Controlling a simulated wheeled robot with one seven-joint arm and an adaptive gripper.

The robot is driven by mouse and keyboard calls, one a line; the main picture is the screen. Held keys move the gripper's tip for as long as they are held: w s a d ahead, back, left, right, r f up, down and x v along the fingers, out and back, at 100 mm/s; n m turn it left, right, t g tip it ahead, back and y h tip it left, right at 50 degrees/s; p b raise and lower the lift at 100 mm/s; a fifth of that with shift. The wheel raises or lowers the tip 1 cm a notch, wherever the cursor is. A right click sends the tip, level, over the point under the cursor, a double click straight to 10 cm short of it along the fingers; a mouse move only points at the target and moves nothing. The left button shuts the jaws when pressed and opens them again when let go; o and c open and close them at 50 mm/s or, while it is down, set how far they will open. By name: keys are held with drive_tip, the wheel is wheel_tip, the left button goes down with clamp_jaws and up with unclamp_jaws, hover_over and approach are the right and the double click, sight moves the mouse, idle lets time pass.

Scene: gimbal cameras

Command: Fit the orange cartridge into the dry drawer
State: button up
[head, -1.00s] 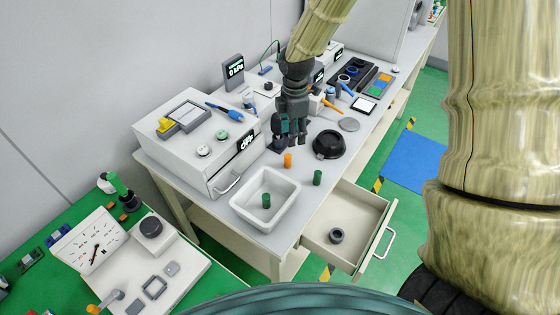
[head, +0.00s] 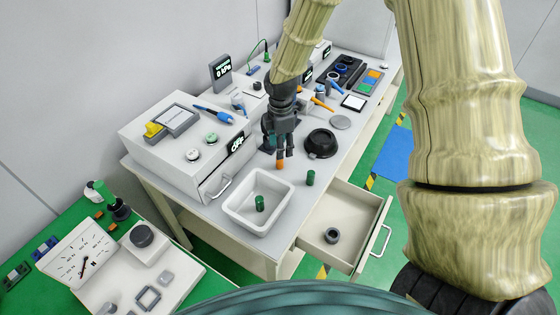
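The orange cartridge (head: 280,164) stands upright on the white table, behind the white tray. My gripper (head: 280,155) points down right at the cartridge, its dark fingertips at the cartridge's top. The fingers overlap in this view, so I cannot tell whether they are closed on it. An open drawer (head: 351,211) sticks out from the table's front right. A dark grey ring-shaped holder (head: 332,236) sits on its floor, and its hole looks empty. No label reading "dry" is legible on the drawer.
A white tray (head: 236,214) holds a green cartridge (head: 260,203); another green cartridge (head: 310,178) stands between tray and drawer. A round black device (head: 320,143) is right of my gripper. A white box (head: 190,145) with a handle stands at left.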

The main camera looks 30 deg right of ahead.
sight(280, 162)
drive_tip(key=shift+w+a+f+p, duration=0.1)
drive_tip(key=shift+f+p, duration=0.8)
drive_tip(key=shift+f, duration=1.65)
drive_tip(key=shift+c, duration=0.2)
clamp_jaws()
